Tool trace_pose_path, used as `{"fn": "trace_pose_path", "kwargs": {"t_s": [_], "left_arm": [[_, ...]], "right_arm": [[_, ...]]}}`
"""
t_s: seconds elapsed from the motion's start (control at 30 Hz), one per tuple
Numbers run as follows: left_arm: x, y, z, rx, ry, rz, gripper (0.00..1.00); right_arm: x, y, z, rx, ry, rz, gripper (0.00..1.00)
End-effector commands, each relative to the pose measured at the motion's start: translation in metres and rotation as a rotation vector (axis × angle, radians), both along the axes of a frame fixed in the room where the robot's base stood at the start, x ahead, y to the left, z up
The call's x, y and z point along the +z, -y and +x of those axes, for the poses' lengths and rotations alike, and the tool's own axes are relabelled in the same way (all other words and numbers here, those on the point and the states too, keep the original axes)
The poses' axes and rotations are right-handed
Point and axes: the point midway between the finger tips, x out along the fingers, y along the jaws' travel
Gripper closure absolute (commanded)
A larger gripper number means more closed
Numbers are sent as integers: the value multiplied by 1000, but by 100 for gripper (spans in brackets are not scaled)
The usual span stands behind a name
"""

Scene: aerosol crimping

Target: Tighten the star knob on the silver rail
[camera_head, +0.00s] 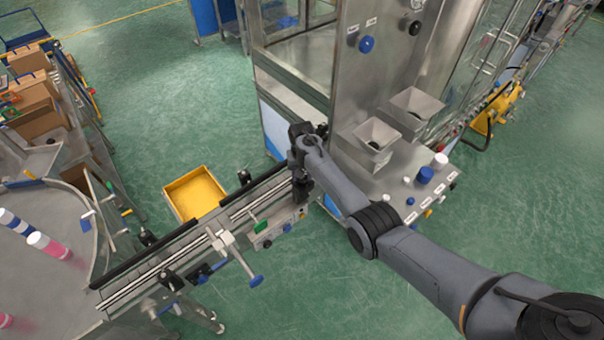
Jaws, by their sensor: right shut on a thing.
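The silver rail (150,280) runs diagonally from the lower left up to the steel machine. My right arm reaches in from the lower right, and its gripper (301,196) points down at the rail's far right end. It is shut on the star knob there, which the fingers and wrist almost wholly hide. Other dark knobs show along the rail: one on its far side (147,237), one on its near side (171,280) and one farther up (244,177). My left gripper is not in view.
A steel machine (385,75) with hoppers (377,137) stands close behind my right gripper. A blue-handled clamp (254,280) and a small control box (272,233) sit on the rail's near side. A yellow bin (195,193) is on the floor behind. A round steel table (45,285) is at left.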

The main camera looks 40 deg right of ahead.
Motion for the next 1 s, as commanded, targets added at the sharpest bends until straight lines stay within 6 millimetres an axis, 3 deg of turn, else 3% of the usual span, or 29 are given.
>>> {"fn": "trace_pose_path", "kwargs": {"t_s": [0.47,1.0], "left_arm": [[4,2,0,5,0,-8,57],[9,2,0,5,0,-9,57]], "right_arm": [[1,-1,0,-104,-2,1,86],[0,-1,1,-578,-1,2,86]]}}
